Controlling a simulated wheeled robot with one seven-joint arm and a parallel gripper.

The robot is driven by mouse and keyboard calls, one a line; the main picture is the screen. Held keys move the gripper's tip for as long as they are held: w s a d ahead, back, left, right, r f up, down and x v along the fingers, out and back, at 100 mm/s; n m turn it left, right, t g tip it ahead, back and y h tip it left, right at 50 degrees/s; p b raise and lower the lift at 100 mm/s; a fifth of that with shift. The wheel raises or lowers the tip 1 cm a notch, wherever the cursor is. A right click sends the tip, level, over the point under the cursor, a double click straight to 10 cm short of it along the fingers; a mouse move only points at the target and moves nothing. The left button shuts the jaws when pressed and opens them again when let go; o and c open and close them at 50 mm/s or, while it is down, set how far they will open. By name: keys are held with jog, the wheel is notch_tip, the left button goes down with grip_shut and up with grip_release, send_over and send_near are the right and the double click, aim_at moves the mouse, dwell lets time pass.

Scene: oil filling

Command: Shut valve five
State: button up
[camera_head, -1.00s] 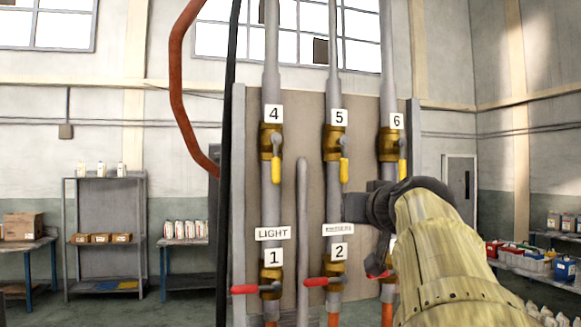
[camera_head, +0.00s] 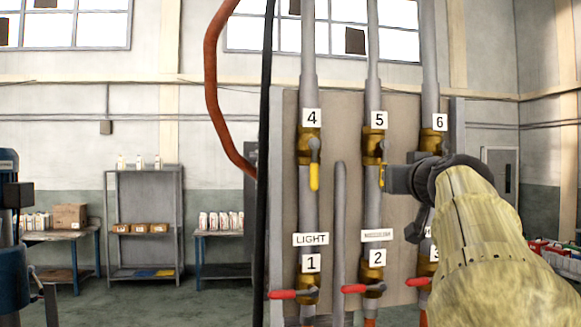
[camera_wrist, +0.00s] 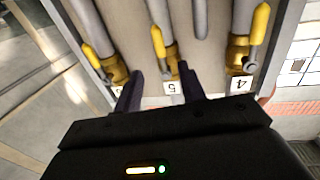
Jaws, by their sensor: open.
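Valve five (camera_head: 374,146) is a brass valve on the middle pipe, under the label 5 (camera_head: 379,119). Its yellow handle (camera_head: 381,175) points down along the pipe, and my gripper hides part of it. My gripper (camera_head: 393,180) is beside this handle, just to its right in the head view. The wrist view looks at the panel upside down. There the open fingers (camera_wrist: 160,70) stand either side of valve five, with its yellow handle (camera_wrist: 158,42) in line with the gap. I cannot tell whether they touch it.
Valve four (camera_head: 309,146) and valve six (camera_head: 432,142) flank it on neighbouring pipes. Valve four's yellow handle (camera_head: 314,177) hangs down. Below are valves with sideways red handles, including valve one (camera_head: 308,290) and valve two (camera_head: 373,289). A grey vertical pipe (camera_head: 339,230) stands between.

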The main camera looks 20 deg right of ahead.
jog(key=p+x, duration=0.5)
jog(key=x, duration=0.6)
jog(key=shift+w+d+p, duration=0.2)
jog(key=shift+w+p, duration=0.1)
jog(key=shift+p, duration=0.05)
grip_shut()
